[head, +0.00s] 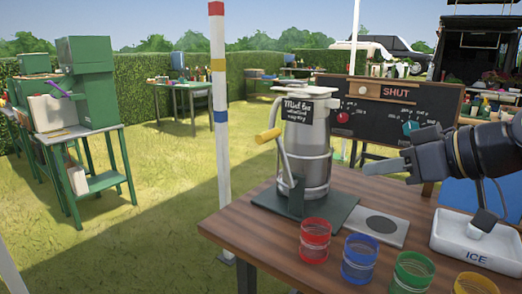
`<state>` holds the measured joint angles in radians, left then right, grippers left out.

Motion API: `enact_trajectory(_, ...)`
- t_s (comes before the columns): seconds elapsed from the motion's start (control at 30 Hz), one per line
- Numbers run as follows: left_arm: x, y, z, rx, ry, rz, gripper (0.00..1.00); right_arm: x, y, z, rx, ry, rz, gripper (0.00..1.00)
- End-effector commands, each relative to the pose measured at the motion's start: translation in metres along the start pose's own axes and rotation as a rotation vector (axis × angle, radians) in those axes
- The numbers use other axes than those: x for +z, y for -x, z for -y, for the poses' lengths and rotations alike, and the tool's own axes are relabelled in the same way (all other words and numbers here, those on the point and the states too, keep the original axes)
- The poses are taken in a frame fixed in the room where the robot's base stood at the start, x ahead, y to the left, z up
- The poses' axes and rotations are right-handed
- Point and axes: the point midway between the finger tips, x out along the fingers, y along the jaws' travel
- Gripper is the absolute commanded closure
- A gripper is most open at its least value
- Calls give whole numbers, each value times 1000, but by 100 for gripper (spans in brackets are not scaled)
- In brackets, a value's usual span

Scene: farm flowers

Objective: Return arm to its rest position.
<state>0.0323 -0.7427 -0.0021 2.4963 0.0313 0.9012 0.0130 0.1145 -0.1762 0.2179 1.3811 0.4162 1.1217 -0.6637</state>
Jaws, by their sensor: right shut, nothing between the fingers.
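My right arm (470,150) comes in from the right edge above the table. Its gripper (372,168) points left, with its fingers together and nothing seen between them. It hangs in the air to the right of the metal churn (308,150), apart from it in the picture. My left gripper is not in this view.
The wooden table (262,228) carries red (315,240), blue (359,258), green (412,272) and yellow cups along its front. A white ICE tray (470,250) stands below my right arm. A SHUT panel (395,105) stands behind. A striped pole (220,110) rises at the table's left.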

Motion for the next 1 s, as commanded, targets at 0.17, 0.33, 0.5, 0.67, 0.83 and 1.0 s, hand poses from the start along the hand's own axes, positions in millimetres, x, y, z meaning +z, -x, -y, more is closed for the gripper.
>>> enact_trajectory(0.17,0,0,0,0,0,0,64,95,-4,10,93,-196,140,100)
enact_trajectory(0.33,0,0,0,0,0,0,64,207,-6,27,198,-413,267,100)
enact_trajectory(0.5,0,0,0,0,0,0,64,285,-8,45,260,-549,342,100)
enact_trajectory(0.67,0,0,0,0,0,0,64,343,-11,62,300,-646,392,100)
enact_trajectory(0.83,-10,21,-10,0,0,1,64,351,-2,76,323,-698,416,100)
enact_trajectory(1.0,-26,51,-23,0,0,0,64,319,15,80,322,-697,417,100)
